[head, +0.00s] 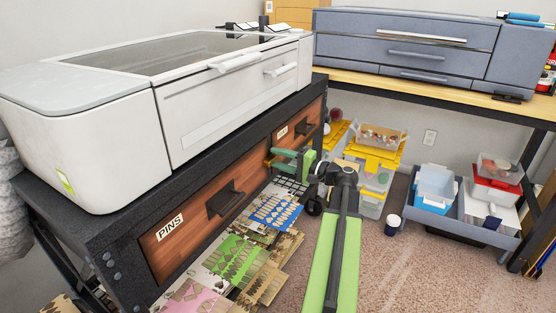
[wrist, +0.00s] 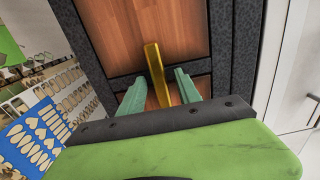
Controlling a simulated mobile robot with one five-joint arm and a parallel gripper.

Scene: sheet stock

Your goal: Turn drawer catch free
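The drawer catch is a gold-yellow bar (wrist: 154,60) in the wrist view. It lies lengthwise across the dark strip between two wooden panels, slightly tilted. My gripper (wrist: 159,77) is open, with one teal finger on each side of the bar. A gap shows between the bar and each finger. In the head view my gripper (head: 276,157) is at the bench front, between the PINS drawer (head: 190,240) and the farther drawer (head: 311,111). I cannot make out the catch there. Both drawers look shut.
A large white machine (head: 200,110) stands on the dark bench. Sheets of cut shapes (head: 240,250) lie below the drawers. Clear bins with yellow lids (head: 372,155) and a grey tray (head: 465,230) stand on the carpet at right. Dark handles (head: 225,200) jut from the drawers.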

